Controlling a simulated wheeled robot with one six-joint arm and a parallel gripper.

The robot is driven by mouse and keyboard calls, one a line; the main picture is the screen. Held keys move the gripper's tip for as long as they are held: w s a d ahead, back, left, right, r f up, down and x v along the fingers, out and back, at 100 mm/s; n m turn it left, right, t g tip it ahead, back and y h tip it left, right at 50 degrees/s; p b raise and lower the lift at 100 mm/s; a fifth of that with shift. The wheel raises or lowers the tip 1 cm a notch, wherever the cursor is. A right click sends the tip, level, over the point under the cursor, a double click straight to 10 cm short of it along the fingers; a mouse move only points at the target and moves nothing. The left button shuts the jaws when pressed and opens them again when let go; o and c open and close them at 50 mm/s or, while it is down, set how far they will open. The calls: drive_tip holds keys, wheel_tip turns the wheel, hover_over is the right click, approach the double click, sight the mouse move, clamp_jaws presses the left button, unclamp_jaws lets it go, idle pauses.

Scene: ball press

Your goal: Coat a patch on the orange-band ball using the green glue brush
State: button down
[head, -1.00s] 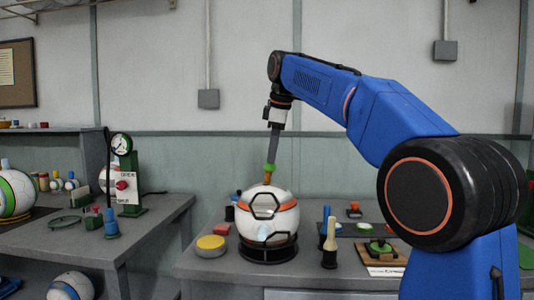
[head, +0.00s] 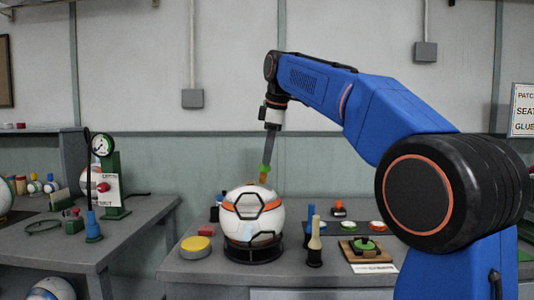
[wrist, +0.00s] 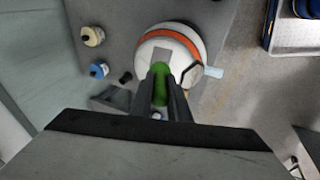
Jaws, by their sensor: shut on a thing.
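The orange-band ball (head: 252,229) sits on a black ring stand (head: 252,255) on the right-hand bench. It is white with an orange band and dark-outlined hexagon patches, and a pale blue piece sticks out from its side. In the wrist view the ball (wrist: 150,45) lies beyond my fingers, with a grey rectangle on its top. My gripper (head: 265,168) is shut on the green glue brush (wrist: 161,86), which hangs over the ball's top. Its tan end is low near the ball; whether it touches I cannot tell.
A press with a gauge (head: 103,148) stands on the left bench.

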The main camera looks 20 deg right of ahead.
drive_tip(key=shift+w+a, duration=0.95)
drive_tip(key=shift+a, duration=1.85)
drive_tip(key=shift+s+d, duration=0.3)
drive_tip(key=shift+d, duration=0.65)
drive_tip(key=shift+s+d, duration=0.3)
drive_tip(key=shift+d, duration=0.65)
drive_tip(key=shift+s+d, duration=0.3)
drive_tip(key=shift+d, duration=0.65)
drive_tip(key=shift+r, duration=0.1)
drive_tip(key=shift+r, duration=2.95)
drive_tip(key=shift+r, duration=1.5)
